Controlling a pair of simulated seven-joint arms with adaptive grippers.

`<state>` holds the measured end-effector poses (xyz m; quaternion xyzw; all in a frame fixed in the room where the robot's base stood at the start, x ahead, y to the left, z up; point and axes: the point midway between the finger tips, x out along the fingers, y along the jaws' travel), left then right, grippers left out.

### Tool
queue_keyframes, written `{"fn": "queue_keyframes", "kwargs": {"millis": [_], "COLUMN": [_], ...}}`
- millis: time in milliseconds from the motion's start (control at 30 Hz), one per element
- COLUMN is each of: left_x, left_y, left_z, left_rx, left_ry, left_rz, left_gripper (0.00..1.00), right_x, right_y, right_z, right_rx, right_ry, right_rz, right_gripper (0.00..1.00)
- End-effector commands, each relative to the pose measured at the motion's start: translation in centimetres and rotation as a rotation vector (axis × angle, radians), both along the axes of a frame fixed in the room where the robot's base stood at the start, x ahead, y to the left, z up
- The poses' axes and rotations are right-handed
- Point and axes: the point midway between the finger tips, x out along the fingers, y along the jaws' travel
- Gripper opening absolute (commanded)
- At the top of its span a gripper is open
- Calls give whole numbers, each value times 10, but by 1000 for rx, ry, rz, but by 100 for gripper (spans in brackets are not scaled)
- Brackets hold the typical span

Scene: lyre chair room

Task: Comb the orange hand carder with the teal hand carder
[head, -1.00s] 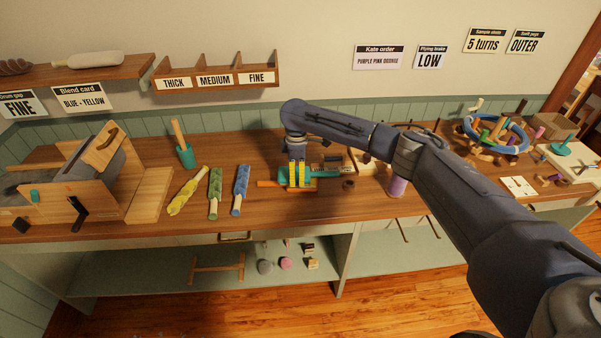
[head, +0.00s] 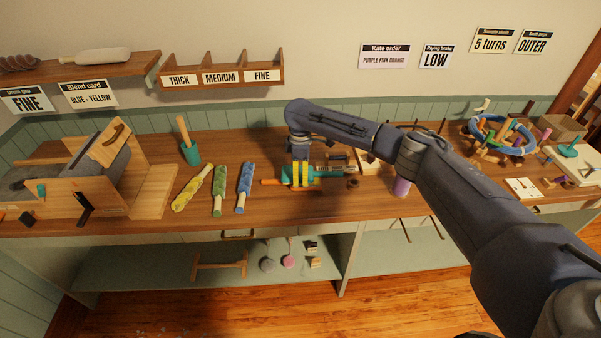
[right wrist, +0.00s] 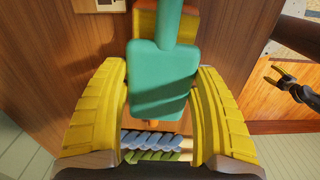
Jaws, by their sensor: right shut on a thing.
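My right gripper (head: 301,175) is shut on the teal hand carder (right wrist: 163,80), just above the bench. In the right wrist view the teal carder's flat back lies between the yellow fingers, its handle pointing up the picture. The orange hand carder (right wrist: 146,22) lies mostly hidden under the teal one. In the head view its orange end (head: 269,182) sticks out left of the gripper. I cannot tell whether the two carding faces touch. My left gripper (right wrist: 270,88) shows only in the right wrist view, at the right, open and empty.
Yellow (head: 192,188), green (head: 219,190) and blue (head: 244,187) rolls lie left of the carders. A wooden drum carder (head: 95,175) stands farther left. A purple cylinder (head: 401,187) stands to the right.

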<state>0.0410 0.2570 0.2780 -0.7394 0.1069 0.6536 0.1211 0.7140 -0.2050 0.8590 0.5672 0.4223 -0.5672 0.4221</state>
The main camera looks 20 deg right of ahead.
Motion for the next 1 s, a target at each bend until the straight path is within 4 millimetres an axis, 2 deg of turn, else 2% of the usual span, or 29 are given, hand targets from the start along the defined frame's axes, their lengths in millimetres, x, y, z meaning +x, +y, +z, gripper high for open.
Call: {"fn": "queue_keyframes", "kwargs": {"millis": [1000], "left_x": [0], "left_y": [0], "left_z": [0], "left_rx": [0], "left_ry": [0], "left_rz": [0], "left_gripper": [57], "right_x": [0], "right_y": [0], "right_z": [-6], "right_rx": [0], "right_ry": [0], "right_rz": [0], "right_gripper": [34]}}
